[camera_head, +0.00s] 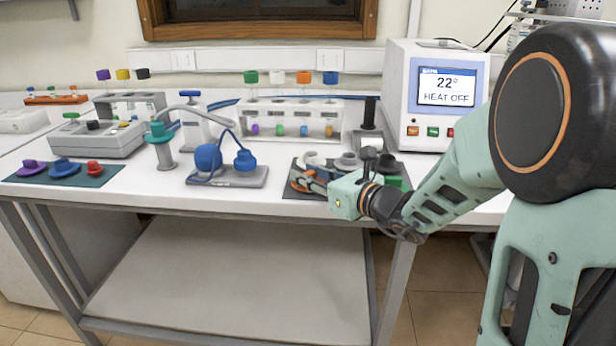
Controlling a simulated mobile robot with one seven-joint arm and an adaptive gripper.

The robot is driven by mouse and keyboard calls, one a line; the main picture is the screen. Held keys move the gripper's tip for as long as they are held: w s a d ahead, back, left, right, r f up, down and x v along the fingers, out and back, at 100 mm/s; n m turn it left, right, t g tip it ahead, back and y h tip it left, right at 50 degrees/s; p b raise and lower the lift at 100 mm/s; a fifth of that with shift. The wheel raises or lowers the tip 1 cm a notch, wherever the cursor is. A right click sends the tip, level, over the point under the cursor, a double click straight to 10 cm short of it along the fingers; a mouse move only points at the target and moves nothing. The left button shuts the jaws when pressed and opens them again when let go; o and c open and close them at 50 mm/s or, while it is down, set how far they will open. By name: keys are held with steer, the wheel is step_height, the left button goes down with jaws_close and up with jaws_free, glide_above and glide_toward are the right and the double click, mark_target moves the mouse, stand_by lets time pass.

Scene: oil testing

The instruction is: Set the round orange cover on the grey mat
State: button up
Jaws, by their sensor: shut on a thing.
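The rest of the mat holds a white cover, grey covers (348,161) and a green one (397,182), partly hidden behind my gripper and wrist.
A dark green mat (107,170) with purple, blue and red covers lies at the left. A blue pump-like device (208,160) stands left of the grey mat. A rack with coloured caps (291,123) and a heater showing 22° (437,92) stand behind. The bench front edge is close.

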steer(key=shift+f, duration=0.1)
steer(key=o, duration=1.1)
steer(key=shift+c, duration=0.2)
steer(key=shift+d+r, duration=0.1)
steer(key=shift+r, duration=0.1)
steer(key=p+v, duration=0.2)
steer(key=v, duration=1)
steer(key=shift+f, duration=0.15)
